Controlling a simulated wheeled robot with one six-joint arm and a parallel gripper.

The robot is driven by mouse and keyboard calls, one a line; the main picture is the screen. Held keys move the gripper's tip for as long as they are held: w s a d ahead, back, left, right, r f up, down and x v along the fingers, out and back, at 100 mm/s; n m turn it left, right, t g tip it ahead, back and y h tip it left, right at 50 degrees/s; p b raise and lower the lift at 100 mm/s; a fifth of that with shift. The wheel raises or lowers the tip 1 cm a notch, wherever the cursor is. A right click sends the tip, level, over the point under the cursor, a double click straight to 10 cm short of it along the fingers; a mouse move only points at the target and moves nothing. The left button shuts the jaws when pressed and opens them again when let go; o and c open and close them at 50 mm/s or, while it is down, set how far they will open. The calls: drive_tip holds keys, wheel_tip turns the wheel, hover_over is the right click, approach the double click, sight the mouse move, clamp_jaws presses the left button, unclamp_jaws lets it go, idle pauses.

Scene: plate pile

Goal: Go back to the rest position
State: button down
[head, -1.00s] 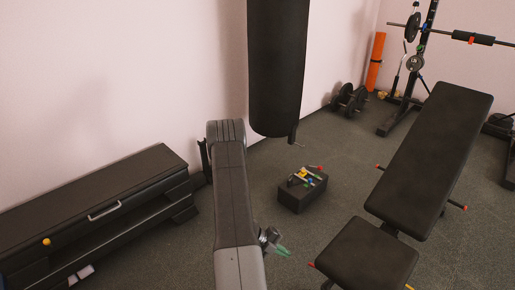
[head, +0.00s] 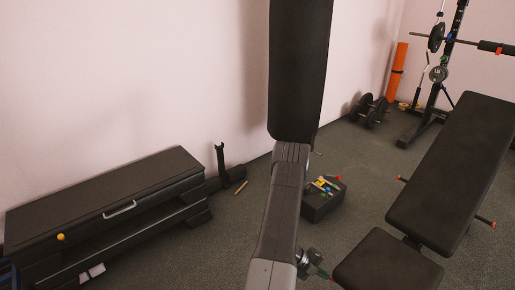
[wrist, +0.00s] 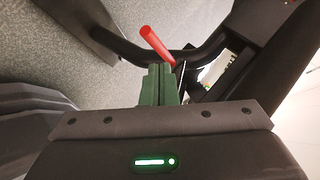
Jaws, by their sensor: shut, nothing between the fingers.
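I cannot tell whether the fingers touch the red tip.
A padded bench (head: 455,165) stands right, close to my gripper. A black box (head: 320,206) with small colourful items sits behind my arm. A low black cabinet (head: 105,190) stands left. Open floor lies between cabinet and arm.

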drive_tip(key=shift+w+d+f+b, duration=0.2)
drive_tip(key=shift+f, duration=0.3)
drive_tip(key=shift+w+d+f+b, duration=0.15)
drive_tip(key=shift+w+f, duration=0.05)
drive_tip(key=shift+f, duration=0.25)
drive_tip(key=shift+r, duration=0.1)
